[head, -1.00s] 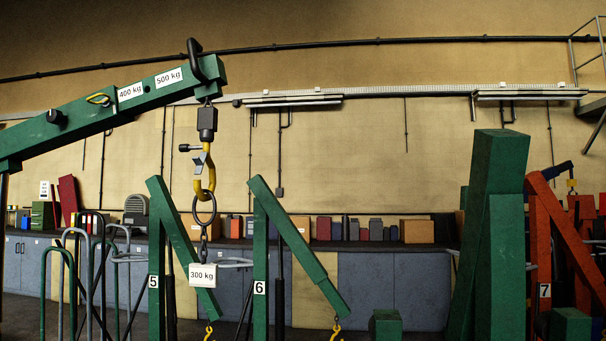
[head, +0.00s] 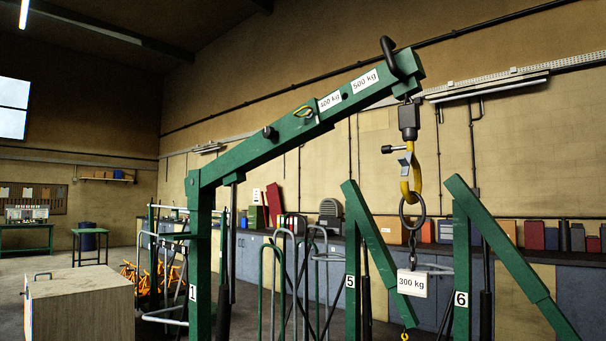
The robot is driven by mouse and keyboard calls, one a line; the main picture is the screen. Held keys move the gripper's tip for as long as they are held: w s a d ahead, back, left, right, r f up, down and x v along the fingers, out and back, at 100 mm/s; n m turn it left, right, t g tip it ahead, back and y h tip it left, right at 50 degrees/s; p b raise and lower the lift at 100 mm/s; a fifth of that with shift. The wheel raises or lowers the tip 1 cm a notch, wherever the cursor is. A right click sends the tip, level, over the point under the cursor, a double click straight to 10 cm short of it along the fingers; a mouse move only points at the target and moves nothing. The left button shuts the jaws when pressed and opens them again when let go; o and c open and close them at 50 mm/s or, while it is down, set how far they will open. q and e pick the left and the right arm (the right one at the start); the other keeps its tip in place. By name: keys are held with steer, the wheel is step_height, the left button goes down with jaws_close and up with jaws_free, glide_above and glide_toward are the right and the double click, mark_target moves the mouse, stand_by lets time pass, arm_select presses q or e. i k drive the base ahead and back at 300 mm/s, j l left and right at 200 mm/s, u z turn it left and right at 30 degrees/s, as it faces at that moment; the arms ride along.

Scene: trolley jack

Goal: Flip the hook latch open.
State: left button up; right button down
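A yellow hook (head: 417,178) hangs below a dark swivel block (head: 408,118) at the tip of the green crane boom (head: 290,124). A small grey latch (head: 405,160) sits across the hook's mouth at its left side; whether it is fully closed is too small to tell. A dark ring (head: 411,212) hangs in the hook, with a chain below it leading to a white 300 kg tag (head: 411,283). Neither of my grippers shows in the head view.
The green crane post (head: 199,260) marked 1 stands left of the hook. Green cranes marked 5 (head: 352,250) and 6 (head: 461,260) stand behind and beside it. A wooden box (head: 80,303) is at the lower left. Blue cabinets line the wall.

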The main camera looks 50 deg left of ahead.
mark_target(404, 162)
steer(key=u, duration=1.6)
